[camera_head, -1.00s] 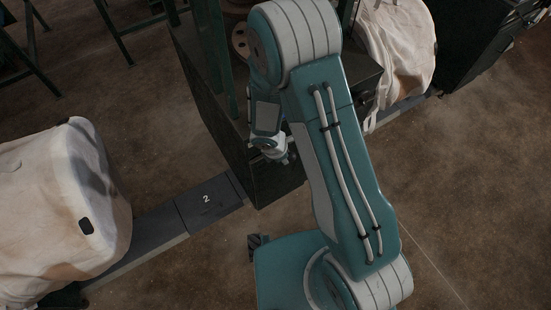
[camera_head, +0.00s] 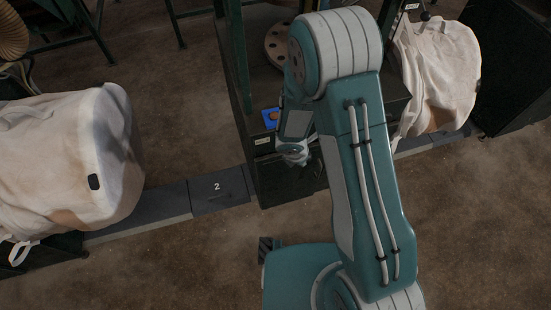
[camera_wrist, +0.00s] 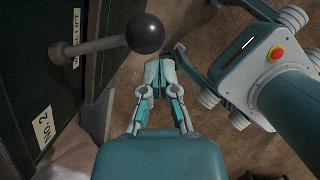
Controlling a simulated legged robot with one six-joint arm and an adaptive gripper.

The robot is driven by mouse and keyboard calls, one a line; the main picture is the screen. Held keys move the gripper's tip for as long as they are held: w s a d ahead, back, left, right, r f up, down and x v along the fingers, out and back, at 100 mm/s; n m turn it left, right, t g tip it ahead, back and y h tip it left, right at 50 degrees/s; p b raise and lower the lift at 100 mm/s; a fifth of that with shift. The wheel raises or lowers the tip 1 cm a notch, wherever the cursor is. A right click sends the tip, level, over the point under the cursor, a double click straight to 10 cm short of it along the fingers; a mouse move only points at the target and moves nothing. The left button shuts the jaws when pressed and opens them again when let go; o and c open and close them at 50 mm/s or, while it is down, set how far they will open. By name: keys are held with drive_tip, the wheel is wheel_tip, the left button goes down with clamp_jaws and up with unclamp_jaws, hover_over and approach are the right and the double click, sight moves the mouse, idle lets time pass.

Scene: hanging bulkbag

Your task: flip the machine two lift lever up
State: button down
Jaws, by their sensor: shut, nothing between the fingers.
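The lift lever (camera_wrist: 90,47) shows in the wrist view as a grey rod ending in a black ball knob (camera_wrist: 146,34). It sticks out sideways from a dark machine panel with a partly hidden label (camera_wrist: 76,35) ending in "LIFT". A "NO. 2" plate (camera_wrist: 43,125) is on the same machine. My gripper (camera_wrist: 159,66) is shut and empty. In the wrist picture its tips lie just below and right of the knob; contact cannot be told. In the head view my gripper (camera_head: 299,158) is beside the dark machine front, and my arm hides the lever.
A large white bag (camera_head: 60,150) hangs at left and another (camera_head: 440,75) at right. A floor plate marked 2 (camera_head: 217,190) lies left of the machine. A blue pad with an orange button (camera_head: 271,117) is on the machine.

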drive_tip(key=shift+w+d, duration=0.2)
drive_tip(key=shift+d, duration=0.1)
idle(0.4)
